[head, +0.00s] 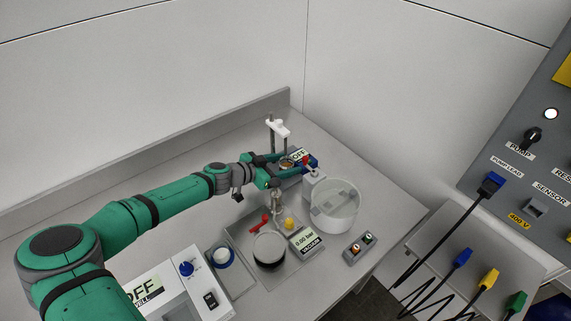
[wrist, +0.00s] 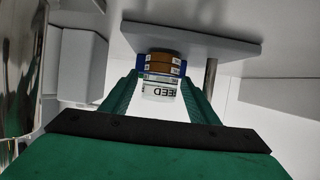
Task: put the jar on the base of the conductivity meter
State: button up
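The jar (wrist: 160,68) has orange-brown contents, dark bands and a white label with the letters FEED. It also shows in the head view (head: 287,163), small and partly hidden. My gripper (wrist: 160,82) has its green fingers on both sides of the jar and appears shut on it. In the head view my gripper (head: 284,168) is at the foot of the conductivity meter (head: 278,128), a stand with a white head. Its base shows as a grey plate (wrist: 200,38) with a rod in the wrist view. The jar is right against this plate; whether it rests on it, I cannot tell.
A clear round vessel (head: 335,207) stands right of my gripper. A small switch box (head: 360,248) is at the front right.

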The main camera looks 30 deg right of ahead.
jog(key=shift+r, duration=0.25)
jog(key=v, duration=1.2)
